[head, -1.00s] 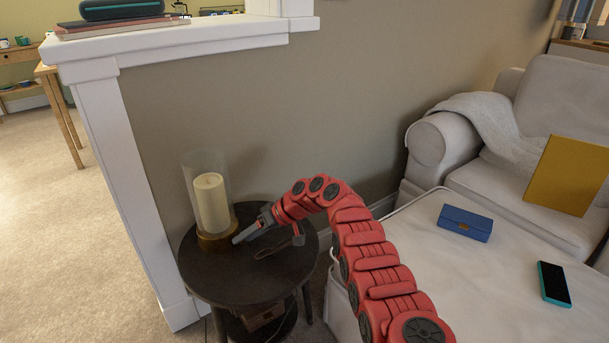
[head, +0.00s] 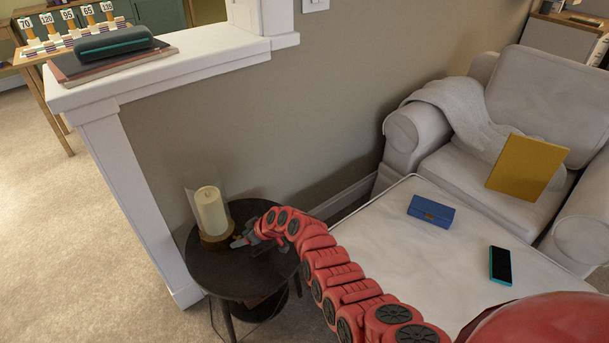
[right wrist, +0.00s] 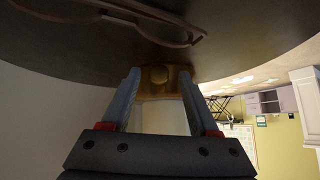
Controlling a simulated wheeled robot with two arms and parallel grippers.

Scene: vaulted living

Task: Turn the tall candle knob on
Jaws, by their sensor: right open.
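The tall candle is a cream pillar (head: 210,211) in a clear glass cylinder on a gold base (head: 217,238), standing upright on a dark round side table (head: 225,275). In the right wrist view, which looks upside down, the gold base (right wrist: 160,92) has a small round knob (right wrist: 158,74) facing me. My right gripper (head: 236,241) is low over the table, just right of the base. Its fingers are open and point at the base, with the knob between them in the wrist view (right wrist: 158,82); contact cannot be told. My left gripper is out of view.
Dark-framed glasses (right wrist: 165,20) lie on the tabletop close to my right gripper. A wall (head: 260,130) and white-trimmed ledge (head: 170,72) rise behind the table. A white ottoman (head: 400,245) with a blue box (head: 431,211) and phone (head: 500,265) is at right.

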